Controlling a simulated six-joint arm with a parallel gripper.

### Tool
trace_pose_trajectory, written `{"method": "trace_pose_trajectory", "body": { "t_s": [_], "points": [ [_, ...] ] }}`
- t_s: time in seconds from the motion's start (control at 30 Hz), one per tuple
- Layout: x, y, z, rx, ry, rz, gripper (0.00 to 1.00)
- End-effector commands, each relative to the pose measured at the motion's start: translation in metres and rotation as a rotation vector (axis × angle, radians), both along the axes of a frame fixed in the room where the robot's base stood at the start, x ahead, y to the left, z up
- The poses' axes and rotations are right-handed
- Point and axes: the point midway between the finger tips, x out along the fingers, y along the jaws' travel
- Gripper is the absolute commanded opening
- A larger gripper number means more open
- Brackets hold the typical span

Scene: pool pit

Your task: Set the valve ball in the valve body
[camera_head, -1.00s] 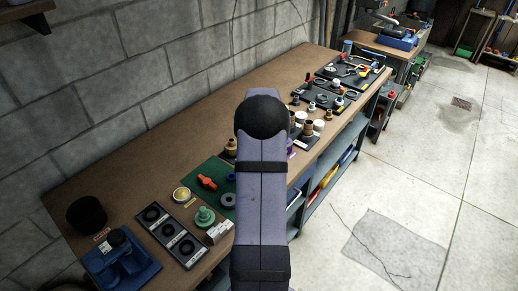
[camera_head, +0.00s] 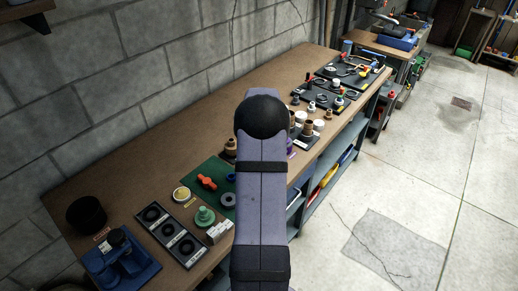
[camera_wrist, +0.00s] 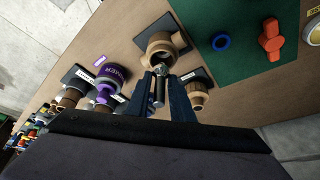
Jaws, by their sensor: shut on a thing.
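In the wrist view my gripper (camera_wrist: 161,86) points at the bench with its two dark blue fingers shut on a slim metal piece (camera_wrist: 159,92), which I take to be the valve ball's stem. The ball end is small and partly hidden between the fingertips. A brass, ring-mouthed valve body (camera_wrist: 163,46) on a dark plate lies just beyond the fingertips, its opening facing up. I cannot tell whether the held piece touches it. A second brass fitting (camera_wrist: 196,96) sits right of the fingers. In the head view my arm hides the gripper and held piece.
Right in the wrist view, a green mat (camera_wrist: 245,60) carries a blue ring (camera_wrist: 221,41) and an orange handle (camera_wrist: 271,40). A purple-collared fitting (camera_wrist: 104,94) and other fittings crowd the left.

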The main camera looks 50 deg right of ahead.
Motion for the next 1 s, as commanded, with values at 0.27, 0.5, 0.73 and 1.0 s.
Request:
{"method": "trace_pose_trajectory", "body": {
  "t_s": [0.27,0.5,0.73,1.0],
  "points": [
    [0.000,0.000,-0.002,-0.001,-0.001,0.000,0.00],
    [0.000,0.000,-0.008,-0.001,-0.001,0.000,0.00],
    [0.000,0.000,-0.015,-0.001,-0.001,0.000,0.00],
    [0.000,0.000,-0.020,-0.001,-0.001,0.000,0.00]
  ]
}}
